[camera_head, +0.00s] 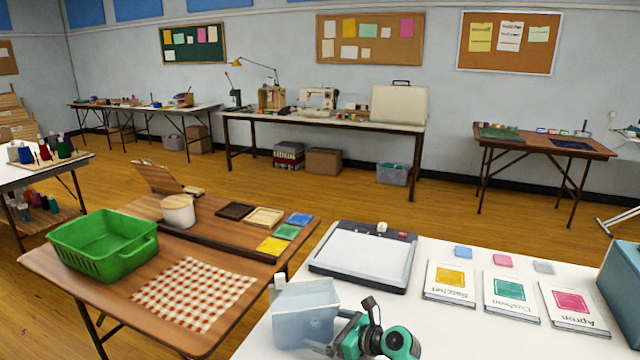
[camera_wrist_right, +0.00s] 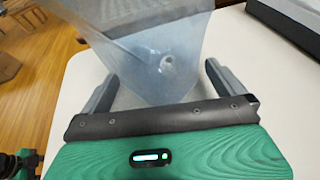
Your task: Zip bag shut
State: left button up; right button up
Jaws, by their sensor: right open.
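A translucent pale blue bag (camera_head: 303,318) stands near the front left edge of the white table. A small pale piece (camera_head: 279,282) shows at its upper left corner; I cannot tell whether it is the zip slider. In the right wrist view the bag (camera_wrist_right: 160,58) rises between the fingers, with a small round spot on its face. My right gripper (camera_head: 325,343) is open, with one finger on each side of the bag and gaps visible beside it. The zip line is not clear in either view. My left gripper is not in view.
A white-topped device (camera_head: 363,254) lies behind the bag. Several pattern cards (camera_head: 510,300) lie to the right, near a blue-grey box (camera_head: 622,285). A green basket (camera_head: 105,245) and checked cloth (camera_head: 192,293) are on the wooden table at left. The white tabletop right of my gripper is clear.

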jog(key=shift+w+a+f, duration=0.25)
jog(key=shift+w+a, duration=0.1)
jog(key=shift+a, duration=0.2)
grip_shut()
jog(key=c, duration=0.6)
grip_release()
